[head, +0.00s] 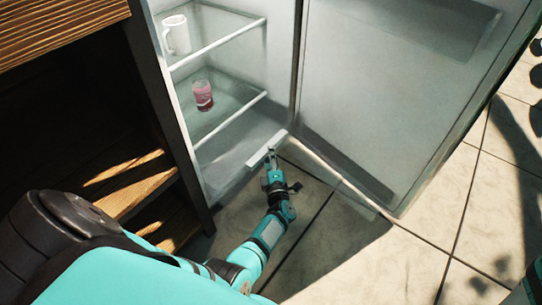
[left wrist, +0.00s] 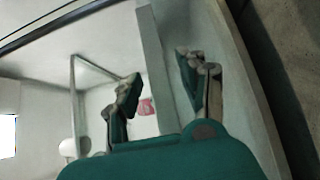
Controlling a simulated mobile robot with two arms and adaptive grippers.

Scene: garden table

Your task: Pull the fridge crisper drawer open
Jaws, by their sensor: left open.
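The fridge (head: 180,140) stands open. At its bottom, the crisper drawer (head: 232,155) has a pale handle bar (head: 267,148) along its front, near the fridge's front edge. My left gripper (head: 271,152) is at the right part of this bar, with its fingers pointing into the fridge. In the left wrist view, the open left gripper (left wrist: 160,85) has one finger on each side of a pale upright strip, apparently the handle bar (left wrist: 152,50). Whether the fingers touch it, I cannot tell. My right gripper is out of view.
The open fridge door (head: 390,100) stands to the right. A white mug (head: 177,35) is on the upper shelf and a pink glass (head: 203,96) on the shelf below. A dark wooden cabinet (head: 100,110) adjoins on the left. The tiled floor (head: 430,240) in front is clear.

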